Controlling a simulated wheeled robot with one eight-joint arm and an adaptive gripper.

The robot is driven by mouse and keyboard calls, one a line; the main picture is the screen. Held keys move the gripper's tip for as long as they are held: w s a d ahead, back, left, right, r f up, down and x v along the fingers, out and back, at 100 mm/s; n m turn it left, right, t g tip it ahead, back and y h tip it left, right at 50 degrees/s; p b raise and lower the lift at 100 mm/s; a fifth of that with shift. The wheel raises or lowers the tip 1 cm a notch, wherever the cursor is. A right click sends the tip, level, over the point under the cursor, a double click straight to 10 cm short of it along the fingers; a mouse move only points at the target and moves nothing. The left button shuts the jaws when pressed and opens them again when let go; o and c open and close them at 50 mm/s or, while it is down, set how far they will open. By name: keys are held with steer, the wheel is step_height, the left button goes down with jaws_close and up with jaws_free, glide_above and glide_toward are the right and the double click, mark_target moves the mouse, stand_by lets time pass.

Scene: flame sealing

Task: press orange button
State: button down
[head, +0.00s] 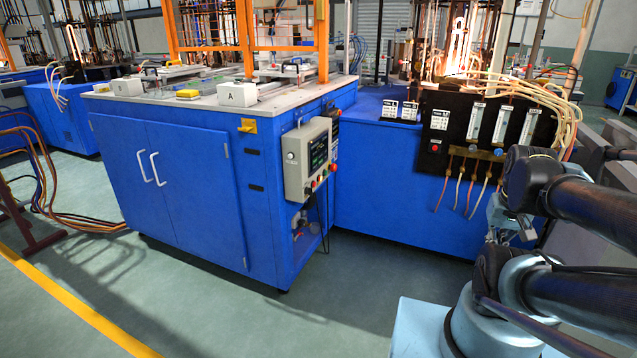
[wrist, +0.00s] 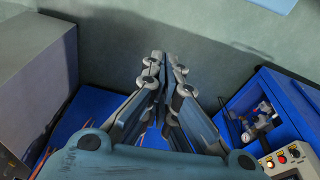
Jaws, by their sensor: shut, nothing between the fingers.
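A grey control box (head: 308,158) with a dark screen hangs on the right end of the blue cabinet in the head view. Small red and orange-yellow buttons (head: 313,184) sit along its lower edge; they are too small to tell apart surely. In the wrist view the box's button panel (wrist: 288,160) shows at the lower right corner, with a red, a yellow-orange and a pale button. My gripper (wrist: 165,58) points away from the camera with its fingers together and empty. It is left of the panel, apart from it. In the head view my arm is at the right.
A blue cabinet (head: 168,180) with white handles stands left of centre. A black gauge panel (head: 433,155) with hoses and hanging tubes is near my arm. In the wrist view, an open blue compartment with a regulator (wrist: 262,118) lies right of the gripper. Floor in front is clear.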

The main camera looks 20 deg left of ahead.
mark_target(320, 179)
steer(key=w+a+r+m+t+y, duration=0.1)
steer(key=w+a+r+t+y, duration=0.1)
steer(key=w+a, duration=1)
steer(key=w+a+r+m+t+y, duration=0.15)
steer(key=w+a, duration=0.65)
steer(key=w, duration=0.9)
steer(key=w+a+f+m+y, duration=0.1)
steer(key=w+a+f, duration=0.3)
steer(key=a, duration=0.4)
steer(key=w+a+f+m+t+y, duration=0.1)
steer(key=w+a+f, duration=0.3)
steer(key=a, duration=0.5)
steer(key=w+a+f+m+y, duration=0.2)
steer(key=a+f, duration=0.4)
steer(key=a, duration=0.3)
steer(key=shift+w+f+t+y, duration=0.35)
steer(key=shift+w+y, duration=0.4)
steer(key=shift+w, duration=0.35)
steer(key=shift+a, duration=0.1)
steer(key=a, duration=0.8)
steer(key=shift+w+a, duration=0.35)
steer(key=shift+a+r, duration=0.1)
steer(key=shift+a, duration=0.1)
